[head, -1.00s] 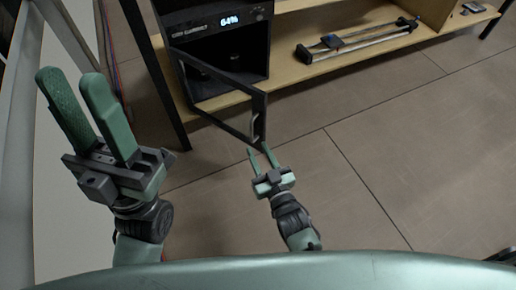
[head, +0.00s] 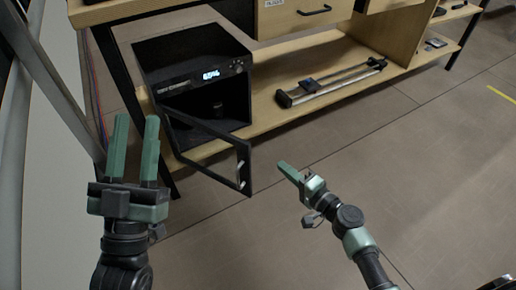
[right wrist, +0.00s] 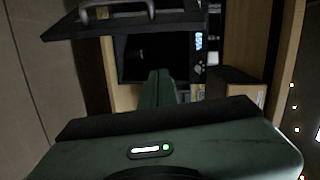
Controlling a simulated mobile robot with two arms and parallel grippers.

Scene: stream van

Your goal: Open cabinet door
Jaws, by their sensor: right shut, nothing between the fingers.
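The black cabinet (head: 190,62) with a lit display stands on the low wooden shelf. Its black-framed door (head: 205,179) is swung wide open toward me, with its handle (head: 241,172) near the free edge. The cabinet's dark inside shows. In the right wrist view the door (right wrist: 160,27) and its handle (right wrist: 112,12) are at the top, with the cabinet opening beyond. My right gripper (head: 284,168) is shut and empty, to the right of the door's free edge and apart from it. Its closed fingers show in the right wrist view (right wrist: 157,88). My left gripper (head: 135,125) is open and empty at the left.
A rail-like device (head: 330,82) lies on the wooden shelf (head: 275,118) right of the cabinet. A drawer (head: 300,15) is above it. A dark table leg (head: 107,65) stands left of the cabinet. The floor at the right is clear.

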